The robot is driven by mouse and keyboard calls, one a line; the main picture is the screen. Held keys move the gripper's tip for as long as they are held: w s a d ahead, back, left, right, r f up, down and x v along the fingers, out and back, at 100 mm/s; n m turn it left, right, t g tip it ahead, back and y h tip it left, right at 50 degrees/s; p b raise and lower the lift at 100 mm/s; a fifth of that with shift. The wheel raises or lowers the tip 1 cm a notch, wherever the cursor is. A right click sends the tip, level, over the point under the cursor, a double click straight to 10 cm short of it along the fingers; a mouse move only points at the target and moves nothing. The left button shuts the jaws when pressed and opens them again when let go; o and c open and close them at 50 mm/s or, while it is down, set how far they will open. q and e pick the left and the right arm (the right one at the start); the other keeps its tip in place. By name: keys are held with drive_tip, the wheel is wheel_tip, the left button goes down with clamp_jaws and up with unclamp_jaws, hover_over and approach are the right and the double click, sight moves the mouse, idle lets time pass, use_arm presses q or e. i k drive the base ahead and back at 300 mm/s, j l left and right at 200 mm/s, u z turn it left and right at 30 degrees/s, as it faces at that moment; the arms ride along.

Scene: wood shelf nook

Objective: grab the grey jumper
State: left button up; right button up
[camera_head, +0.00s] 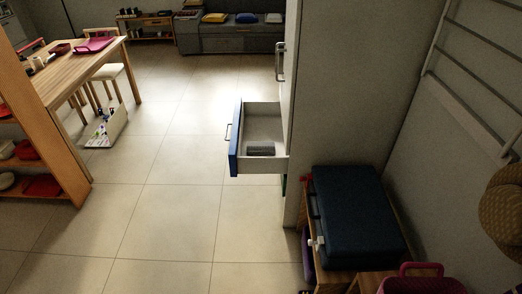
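A small dark grey folded item (261,149), which looks like the grey jumper, lies in an open drawer (262,122). It rests near the drawer's near right part, against the low side wall. The drawer has a blue front (234,140) with a handle, faces left, and is pulled out of a tall pale cabinet. Its inside is otherwise bare where I can see it. Neither of my grippers is in view.
A dark blue suitcase (355,215) lies on a wooden bench at right, with a pink bag (422,280) in front. A hat (503,210) hangs at the right edge. A wooden table (70,62) and shelf stand at left. The tiled floor (165,210) between is clear.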

sight(253, 148)
drive_tip(key=i+j+z, duration=0.4)
drive_tip(key=i, duration=0.4)
drive_tip(key=i+j+z, duration=0.35)
drive_tip(key=i+j, duration=0.3)
drive_tip(key=j, duration=0.15)
drive_tip(key=i+j+z, duration=0.4)
drive_tip(key=i+j, duration=0.2)
drive_tip(key=j, duration=0.3)
